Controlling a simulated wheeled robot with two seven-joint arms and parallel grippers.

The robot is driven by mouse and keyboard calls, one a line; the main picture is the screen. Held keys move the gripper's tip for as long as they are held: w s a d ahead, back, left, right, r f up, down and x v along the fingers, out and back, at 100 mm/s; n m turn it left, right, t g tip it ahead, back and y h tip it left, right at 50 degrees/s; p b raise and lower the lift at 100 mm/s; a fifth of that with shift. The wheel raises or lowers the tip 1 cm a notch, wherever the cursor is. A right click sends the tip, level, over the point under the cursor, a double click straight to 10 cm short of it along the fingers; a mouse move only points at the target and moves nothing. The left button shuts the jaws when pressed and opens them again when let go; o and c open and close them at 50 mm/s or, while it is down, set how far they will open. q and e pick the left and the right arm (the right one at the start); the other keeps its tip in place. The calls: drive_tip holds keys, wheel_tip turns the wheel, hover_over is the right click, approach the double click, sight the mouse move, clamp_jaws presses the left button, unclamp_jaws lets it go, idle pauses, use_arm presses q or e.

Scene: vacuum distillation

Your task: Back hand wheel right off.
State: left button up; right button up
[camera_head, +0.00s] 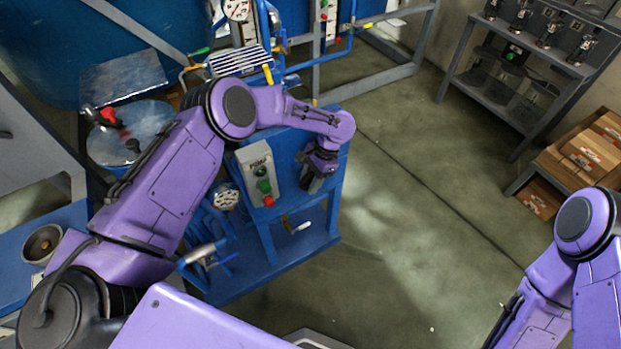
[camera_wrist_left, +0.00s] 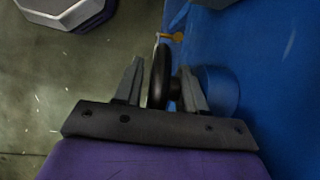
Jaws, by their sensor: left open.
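A black hand wheel (camera_wrist_left: 159,74) shows nearly edge-on in the left wrist view, with its short hub toward a blue cylinder (camera_wrist_left: 217,90) on a blue panel (camera_wrist_left: 285,95). My left gripper (camera_wrist_left: 160,67) is open, with one finger on each side of the wheel's rim. A gap shows between the left finger and the rim; contact on the right side is hard to tell. In the head view my left gripper (camera_head: 317,178) points down at the right side of the blue cabinet (camera_head: 286,160), and the wheel is hidden there. My right gripper is out of view.
A grey control box (camera_head: 258,172) with green and red buttons is on the cabinet's front. A pale hand wheel (camera_head: 227,198) is lower left of it. A yellow-handled part (camera_wrist_left: 172,37) shows beyond the black wheel. The floor (camera_head: 400,220) to the right is clear.

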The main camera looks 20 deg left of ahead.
use_arm(q)
drive_tip(key=shift+s+r, duration=0.2)
clamp_jaws()
drive_tip(key=shift+s+r+t+h+p, duration=0.1)
drive_tip(key=shift+t+h+p, duration=0.4)
drive_tip(key=shift+t+p, duration=0.15)
drive_tip(key=shift+t+h+p, duration=0.4)
drive_tip(key=shift+t, duration=0.15)
drive_tip(key=shift+f+t+h, duration=0.25)
drive_tip(key=shift+t+h, duration=0.35)
drive_tip(key=shift+t, duration=0.2)
drive_tip(key=shift+f+t+h, duration=0.15)
drive_tip(key=shift+t+h, duration=0.45)
drive_tip(key=shift+t, duration=0.1)
